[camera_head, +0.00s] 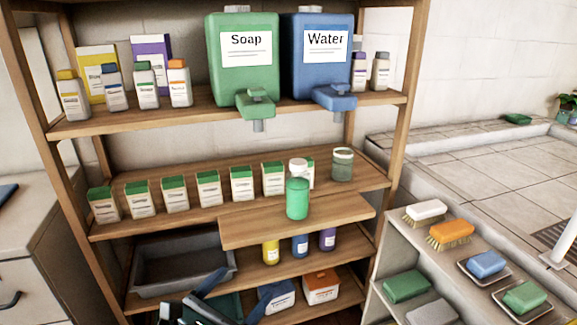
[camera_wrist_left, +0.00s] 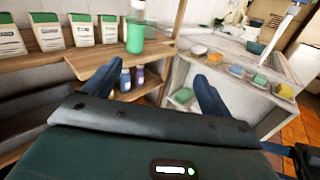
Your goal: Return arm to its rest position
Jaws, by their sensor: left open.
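My left gripper (camera_head: 243,291) is low at the bottom edge of the head view, in front of the lower shelves. In the left wrist view its two blue fingers (camera_wrist_left: 156,84) are spread wide with nothing between them, so it is open and empty. A green bottle with a white top (camera_head: 297,197) stands upright on the wooden ledge (camera_head: 245,233) that juts from the middle shelf. The bottle also shows in the left wrist view (camera_wrist_left: 135,35), beyond the fingers and apart from them. My right gripper is not in view.
A green soap dispenser (camera_head: 240,75) and blue water dispenser (camera_head: 318,78) stand on the upper shelf. A grey bin (camera_head: 185,282) sits lower left. The side rack at right holds brushes (camera_head: 450,233) and soaps (camera_head: 407,286).

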